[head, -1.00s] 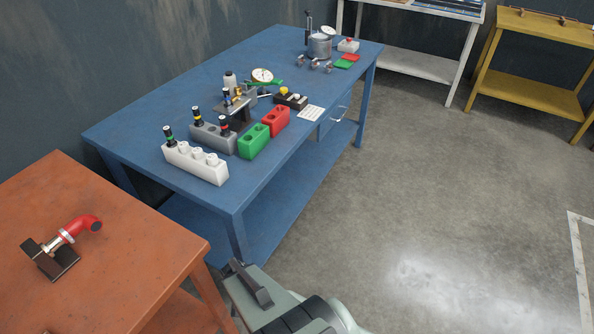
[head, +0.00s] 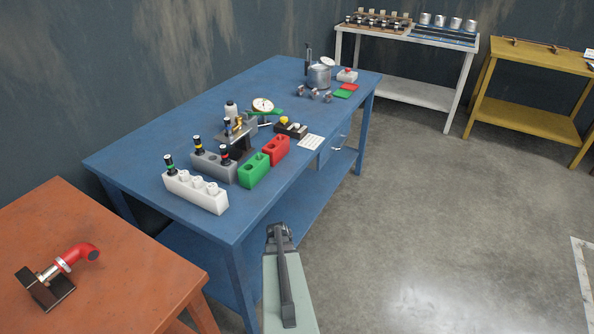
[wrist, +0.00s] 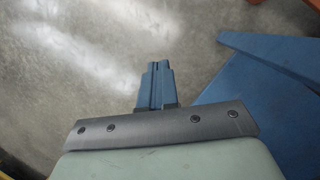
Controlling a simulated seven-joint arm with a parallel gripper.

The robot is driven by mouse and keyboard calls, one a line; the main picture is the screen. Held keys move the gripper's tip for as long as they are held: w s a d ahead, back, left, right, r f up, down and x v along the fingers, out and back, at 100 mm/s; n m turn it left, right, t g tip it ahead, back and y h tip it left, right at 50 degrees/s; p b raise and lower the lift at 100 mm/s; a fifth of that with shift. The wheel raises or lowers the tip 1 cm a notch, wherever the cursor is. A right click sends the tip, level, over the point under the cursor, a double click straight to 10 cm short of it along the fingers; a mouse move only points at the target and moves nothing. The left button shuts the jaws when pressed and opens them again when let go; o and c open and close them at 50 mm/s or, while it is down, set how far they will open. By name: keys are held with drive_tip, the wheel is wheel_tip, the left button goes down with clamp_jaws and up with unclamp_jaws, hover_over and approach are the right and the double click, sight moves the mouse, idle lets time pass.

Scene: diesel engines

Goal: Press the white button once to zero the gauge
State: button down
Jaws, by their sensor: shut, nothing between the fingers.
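A small dark button box (head: 302,133) sits on the blue table near its right edge, with a yellow button (head: 283,120) and a pale button beside it that looks white (head: 294,126). A round white-faced gauge (head: 262,105) stands just behind and left of the box. My gripper (head: 279,231) is beside the table's near right edge, well short of the box and apart from it. In the wrist view its blue-grey fingers (wrist: 158,85) are shut together and empty, over bare floor. The buttons and gauge are not in the wrist view.
Open floor lies right of the table.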

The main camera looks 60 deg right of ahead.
drive_tip(key=w+d+r+t+h, duration=0.1)
drive_tip(key=d+r, duration=0.4)
drive_tip(key=d, duration=0.3)
drive_tip(key=d+r+n+t+h, duration=0.1)
drive_tip(key=d+r, duration=0.3)
drive_tip(key=d, duration=0.4)
drive_tip(key=w+d+r+t+h, duration=0.1)
drive_tip(key=d+r, duration=0.4)
drive_tip(key=d, duration=0.3)
drive_tip(key=s+d+r+t+h, duration=0.2)
drive_tip(key=s+d+r, duration=0.1)
drive_tip(key=d+r, duration=0.85)
drive_tip(key=s+d+r+t+h, duration=0.1)
drive_tip(key=s+d+r, duration=0.2)
drive_tip(key=d+r, duration=0.85)
wheel_tip(320, 180, up, 11)
drive_tip(key=m+t, duration=0.4)
drive_tip(key=t, duration=0.2)
hover_over(297, 125)
drive_tip(key=shift+s+d+y, duration=0.1)
drive_tip(key=shift+s+y, duration=0.25)
drive_tip(key=shift+y, duration=0.05)
drive_tip(key=shift+f, duration=4.4)
